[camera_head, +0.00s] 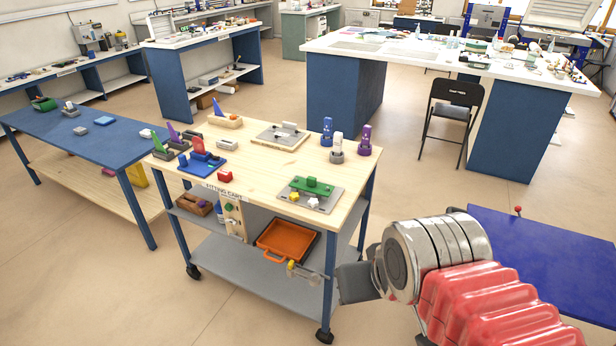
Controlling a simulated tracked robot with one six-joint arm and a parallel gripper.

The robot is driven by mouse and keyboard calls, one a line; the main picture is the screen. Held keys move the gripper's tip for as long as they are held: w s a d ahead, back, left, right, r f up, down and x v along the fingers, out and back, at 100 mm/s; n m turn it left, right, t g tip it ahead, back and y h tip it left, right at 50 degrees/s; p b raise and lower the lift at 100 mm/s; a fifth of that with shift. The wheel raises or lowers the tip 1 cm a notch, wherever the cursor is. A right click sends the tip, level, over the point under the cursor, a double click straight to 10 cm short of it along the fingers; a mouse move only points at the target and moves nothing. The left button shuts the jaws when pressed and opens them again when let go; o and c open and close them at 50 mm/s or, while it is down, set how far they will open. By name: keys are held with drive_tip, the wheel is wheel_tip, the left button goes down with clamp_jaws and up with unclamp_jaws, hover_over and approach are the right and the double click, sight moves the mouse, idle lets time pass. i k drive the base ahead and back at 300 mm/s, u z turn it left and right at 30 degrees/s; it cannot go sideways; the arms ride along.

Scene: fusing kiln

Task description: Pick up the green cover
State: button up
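A green, low, bar-like piece (312,186), which looks like the green cover, lies on a grey plate (327,200) at the front right of the wooden cart top (262,185). My gripper (356,283) is at the lower right, in front of the cart and apart from the green piece. Only a dark part of it shows past the silver wrist, so its opening is hidden. I see nothing held.
Blue, purple and red parts and a tan tray (225,122) share the cart top. An orange tray (286,241) sits on the shelf below. A blue table (85,133) stands left and a blue surface (550,262) right. Open floor lies behind the cart.

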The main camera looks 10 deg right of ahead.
sight(310, 184)
drive_tip(key=u, duration=0.2)
drive_tip(key=i, duration=0.8)
drive_tip(key=u, duration=0.95)
drive_tip(key=i, duration=0.65)
drive_tip(key=u, duration=0.35)
